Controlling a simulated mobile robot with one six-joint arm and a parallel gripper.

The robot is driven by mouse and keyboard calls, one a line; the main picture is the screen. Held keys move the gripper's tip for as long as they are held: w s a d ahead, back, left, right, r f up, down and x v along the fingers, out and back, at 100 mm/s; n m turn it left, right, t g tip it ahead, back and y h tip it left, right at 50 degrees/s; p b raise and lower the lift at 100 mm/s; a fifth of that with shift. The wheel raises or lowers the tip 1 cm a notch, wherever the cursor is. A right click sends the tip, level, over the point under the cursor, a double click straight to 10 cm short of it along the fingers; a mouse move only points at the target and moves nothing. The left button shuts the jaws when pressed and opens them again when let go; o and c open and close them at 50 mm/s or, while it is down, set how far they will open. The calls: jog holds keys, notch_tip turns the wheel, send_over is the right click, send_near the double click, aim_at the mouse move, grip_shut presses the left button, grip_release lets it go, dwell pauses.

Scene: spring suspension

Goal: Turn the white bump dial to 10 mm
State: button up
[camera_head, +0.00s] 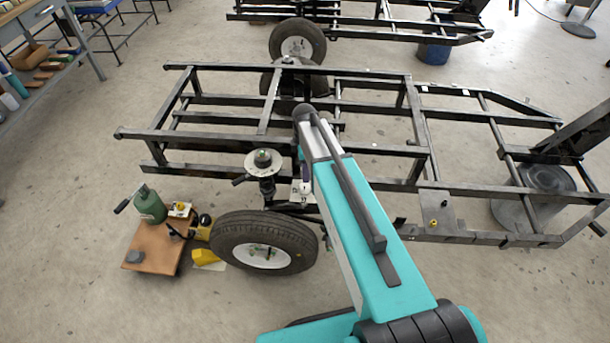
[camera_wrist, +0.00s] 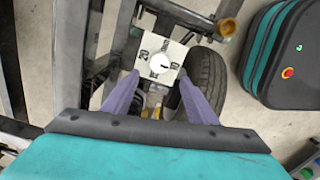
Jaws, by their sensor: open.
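A white square plate with the round white bump dial (camera_wrist: 164,63) is in the middle of the wrist view. Dark markings sit around the dial; a 20 seems to be at the left and a 10 at the right. The small pointer is too blurred to read. My gripper (camera_wrist: 160,78) is open, its two purple fingers apart on either side of the plate's lower part. I cannot tell whether they touch it. In the head view my arm covers much of this spot; a small white plate (camera_head: 303,190) shows beside it.
A tyre (camera_wrist: 208,80) stands just right of the dial; the wheel (camera_head: 264,243) also shows in the head view. Black frame rails (camera_head: 215,138) surround the area. Open floor is in front.

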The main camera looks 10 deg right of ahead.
jog(key=shift+r, duration=2.2)
jog(key=shift+s, duration=0.1)
jog(key=s+f+m+g+p, duration=0.1)
jog(key=s+f+g+p, duration=0.25)
jog(key=s+f, duration=1.45)
jog(key=s+f+m+g, duration=0.2)
jog(key=s+m, duration=1.3)
jog(key=s, duration=0.8)
jog(key=shift+s+f+m, duration=0.15)
jog(key=shift+f+m, duration=0.25)
jog(key=shift+f, duration=0.05)
